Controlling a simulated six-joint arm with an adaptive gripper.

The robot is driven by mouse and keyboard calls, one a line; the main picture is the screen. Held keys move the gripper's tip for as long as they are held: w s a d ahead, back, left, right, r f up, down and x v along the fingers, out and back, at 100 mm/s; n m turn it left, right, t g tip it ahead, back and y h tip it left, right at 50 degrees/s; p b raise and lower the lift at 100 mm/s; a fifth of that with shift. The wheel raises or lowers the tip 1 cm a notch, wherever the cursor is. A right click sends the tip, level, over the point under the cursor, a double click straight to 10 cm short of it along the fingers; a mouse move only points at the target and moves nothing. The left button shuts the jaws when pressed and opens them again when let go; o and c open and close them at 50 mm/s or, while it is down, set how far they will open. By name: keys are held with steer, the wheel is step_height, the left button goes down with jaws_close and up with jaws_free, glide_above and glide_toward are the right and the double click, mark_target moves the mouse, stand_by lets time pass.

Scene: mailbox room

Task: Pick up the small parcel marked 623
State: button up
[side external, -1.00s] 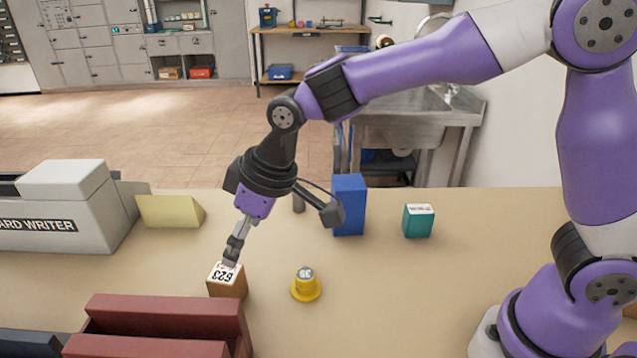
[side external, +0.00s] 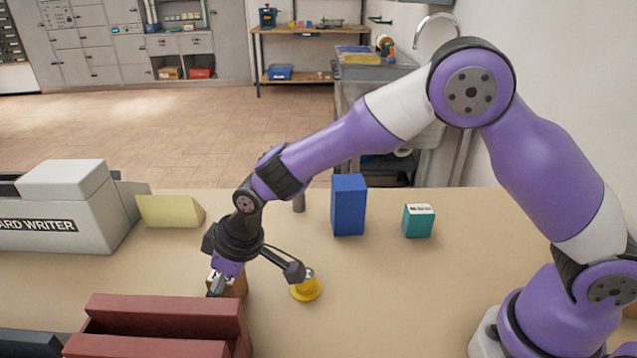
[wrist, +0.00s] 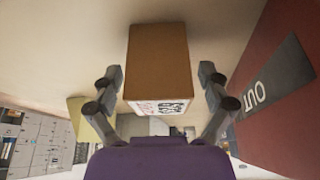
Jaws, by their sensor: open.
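The small parcel marked 623 is a brown box (wrist: 157,62) with a white printed label on top. In the side external view the parcel (side external: 237,287) stands on the table, partly hidden behind my gripper (side external: 215,287). In the wrist view my gripper (wrist: 160,97) is open, with one finger on each side of the parcel. A gap shows between the parcel and each finger.
A dark red tray (side external: 165,305), marked OUT in the wrist view (wrist: 257,95), stands close beside the parcel. A yellow knob-like object (side external: 306,291) is to its right. A blue box (side external: 348,205), a teal box (side external: 418,221) and a yellow wedge (side external: 170,211) stand farther back.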

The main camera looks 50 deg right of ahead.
steer(key=c, duration=1.3)
